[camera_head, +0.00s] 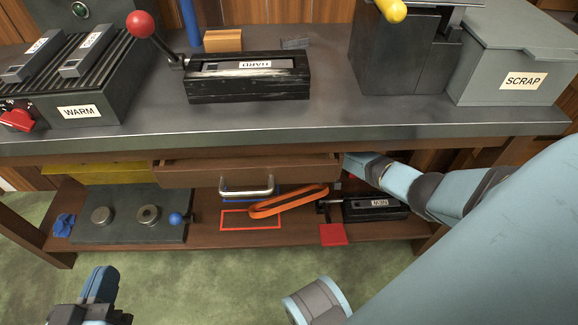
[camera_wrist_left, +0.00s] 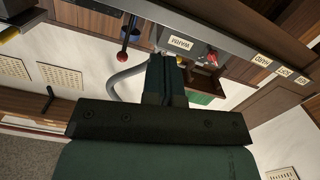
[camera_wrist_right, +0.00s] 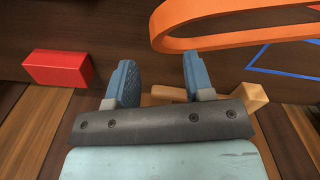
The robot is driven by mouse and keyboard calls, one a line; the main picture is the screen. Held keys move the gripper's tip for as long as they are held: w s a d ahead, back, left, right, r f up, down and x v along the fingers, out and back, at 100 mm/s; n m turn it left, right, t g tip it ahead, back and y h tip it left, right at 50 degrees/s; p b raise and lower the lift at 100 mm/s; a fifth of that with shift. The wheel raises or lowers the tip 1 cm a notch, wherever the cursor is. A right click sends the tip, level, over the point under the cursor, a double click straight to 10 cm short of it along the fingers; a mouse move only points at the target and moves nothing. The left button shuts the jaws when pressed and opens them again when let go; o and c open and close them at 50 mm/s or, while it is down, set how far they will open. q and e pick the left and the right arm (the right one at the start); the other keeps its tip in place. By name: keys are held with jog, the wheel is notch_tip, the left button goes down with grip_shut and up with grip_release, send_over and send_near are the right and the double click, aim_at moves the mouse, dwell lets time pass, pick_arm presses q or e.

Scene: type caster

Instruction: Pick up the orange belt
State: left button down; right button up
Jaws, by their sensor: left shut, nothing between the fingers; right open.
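My left gripper (camera_head: 100,283) is shut and empty at the lower left, far from the belt.
The drawer (camera_head: 215,173) with its metal handle (camera_head: 246,190) overhangs the shelf. A red outline (camera_head: 236,226), a red block (camera_wrist_right: 57,70) and the black block (camera_head: 375,208) lie near the belt. A wooden piece (camera_wrist_right: 250,98) shows by the right fingers.

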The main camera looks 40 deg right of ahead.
aim_at(324, 185)
notch_tip(324, 185, down, 3)
jog(key=shift+f+b, duration=0.15)
jog(key=shift+b, duration=0.65)
jog(key=shift+f, duration=0.2)
jog(key=shift+r, duration=0.15)
grip_shut()
pick_arm(q)
jog(key=shift+w+a+f+m+t, duration=0.2)
jog(key=shift+w+a+m+t, duration=0.1)
jog(key=shift+w+m, duration=0.3)
